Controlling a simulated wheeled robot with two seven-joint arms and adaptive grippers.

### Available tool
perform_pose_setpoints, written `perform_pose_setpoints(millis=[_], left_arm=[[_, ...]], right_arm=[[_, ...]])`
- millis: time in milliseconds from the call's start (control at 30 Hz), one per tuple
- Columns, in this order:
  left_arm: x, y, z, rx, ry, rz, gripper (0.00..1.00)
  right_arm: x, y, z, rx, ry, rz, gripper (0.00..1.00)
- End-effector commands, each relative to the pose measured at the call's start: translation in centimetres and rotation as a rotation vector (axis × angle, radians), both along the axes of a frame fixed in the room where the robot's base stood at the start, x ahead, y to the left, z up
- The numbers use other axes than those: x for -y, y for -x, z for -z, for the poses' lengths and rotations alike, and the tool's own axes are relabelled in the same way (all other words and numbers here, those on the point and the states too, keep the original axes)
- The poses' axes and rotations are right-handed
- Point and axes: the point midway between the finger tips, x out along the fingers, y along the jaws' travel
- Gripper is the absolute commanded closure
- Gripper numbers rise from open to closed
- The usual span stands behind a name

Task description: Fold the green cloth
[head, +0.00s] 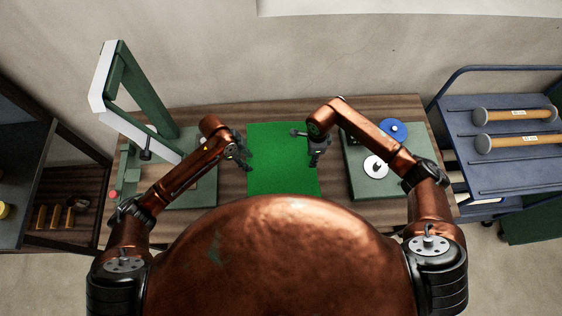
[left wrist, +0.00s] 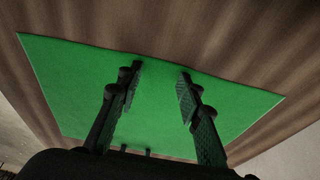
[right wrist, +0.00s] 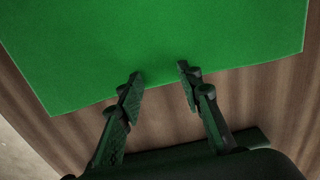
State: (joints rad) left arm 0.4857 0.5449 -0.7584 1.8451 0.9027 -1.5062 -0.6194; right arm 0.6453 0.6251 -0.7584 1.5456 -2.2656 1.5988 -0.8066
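The green cloth (head: 280,160) lies flat and unfolded on the wooden table. My left gripper (head: 246,155) is at the cloth's left edge in the head view. In the left wrist view the left gripper (left wrist: 160,75) is open, its two fingers apart over the cloth (left wrist: 150,105), with nothing between them but cloth below. My right gripper (head: 314,160) is at the cloth's right side. In the right wrist view the right gripper (right wrist: 160,75) is open, with its fingertips over an edge of the cloth (right wrist: 150,40). Whether the fingertips touch the cloth I cannot tell.
A green board with a tall frame (head: 165,110) stands left of the cloth. A green board (head: 375,185) with a blue disc (head: 393,130) and a white disc (head: 376,167) lies to the right. A blue cart (head: 500,150) stands beyond the table's right end. Bare wood (head: 283,114) shows behind the cloth.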

Motion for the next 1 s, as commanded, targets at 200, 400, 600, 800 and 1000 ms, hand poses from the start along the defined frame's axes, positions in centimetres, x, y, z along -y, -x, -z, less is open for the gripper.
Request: perform_pose_setpoints(millis=[200, 400, 600, 800, 1000], left_arm=[[-0.07, 0.01, 0.24, 0.000, 0.000, -0.001, 0.67], [-0.09, 0.02, 0.18, -0.001, -0.001, -0.002, 0.67], [-0.09, 0.02, 0.18, -0.001, -0.001, -0.002, 0.74], [-0.08, 0.02, 0.20, -0.001, -0.001, -0.002, 0.81], [-0.05, 0.02, 0.27, -0.001, 0.000, -0.002, 0.88]], right_arm=[[-0.07, 0.00, 0.23, -0.001, 0.000, -0.001, 0.67], [-0.07, 0.00, 0.30, -0.001, 0.000, -0.001, 0.67], [-0.06, 0.03, 0.32, -0.001, 0.000, -0.001, 0.74], [-0.04, 0.05, 0.38, -0.002, 0.001, -0.001, 0.81], [-0.03, 0.07, 0.47, -0.002, 0.001, -0.001, 0.88]])
